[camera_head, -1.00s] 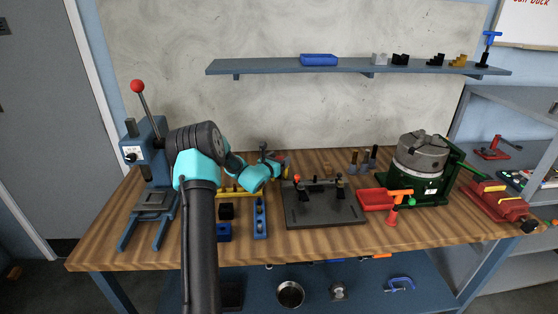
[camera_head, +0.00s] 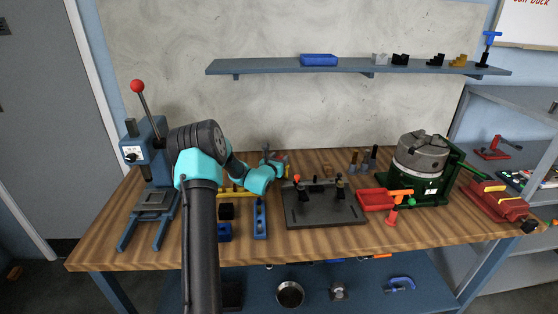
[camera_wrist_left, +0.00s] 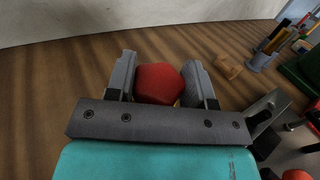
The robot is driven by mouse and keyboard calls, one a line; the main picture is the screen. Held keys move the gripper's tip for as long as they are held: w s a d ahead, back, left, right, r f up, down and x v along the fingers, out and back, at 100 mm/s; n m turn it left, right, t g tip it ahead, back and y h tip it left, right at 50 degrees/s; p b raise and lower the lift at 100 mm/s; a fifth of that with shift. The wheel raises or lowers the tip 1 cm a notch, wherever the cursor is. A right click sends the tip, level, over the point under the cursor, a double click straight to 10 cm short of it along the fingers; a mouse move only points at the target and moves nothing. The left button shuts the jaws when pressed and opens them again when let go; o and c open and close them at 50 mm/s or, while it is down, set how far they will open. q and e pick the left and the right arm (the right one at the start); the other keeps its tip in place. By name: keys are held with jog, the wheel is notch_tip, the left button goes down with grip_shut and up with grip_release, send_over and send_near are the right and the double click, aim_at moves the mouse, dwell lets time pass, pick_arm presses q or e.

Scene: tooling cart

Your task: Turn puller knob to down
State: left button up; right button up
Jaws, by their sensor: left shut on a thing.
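A red, many-sided knob (camera_wrist_left: 159,84) sits between the two fingers of my left gripper (camera_wrist_left: 160,66), seen large in the left wrist view. The fingers are shut on it, one on each side. A small bit of yellow shows just behind the knob. In the head view my left gripper (camera_head: 276,158) is at the back middle of the bench, and its arm hides much of what is there. A yellow frame (camera_head: 232,195) shows partly behind and below my arm; I take it to be part of the puller. My right gripper is not in view.
A dark fixture plate (camera_head: 325,212) with clamps stands right of my left gripper. A blue press (camera_head: 150,160) with a red ball lever is at the left. A red tray (camera_head: 374,200) and a green chuck stand (camera_head: 430,190) are at the right. Bare wood lies behind the knob.

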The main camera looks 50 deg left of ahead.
pick_arm(q)
jog(key=shift+n+g+y, duration=0.8)
jog(key=shift+n+y, duration=0.2)
jog(key=shift+y, duration=0.4)
jog(key=shift+y, duration=0.3)
jog(key=o, duration=0.9)
jog(key=v, duration=1.7)
jog(key=shift+s+d+r, duration=0.1)
jog(key=shift+s+r, duration=0.05)
jog(key=shift+r, duration=0.05)
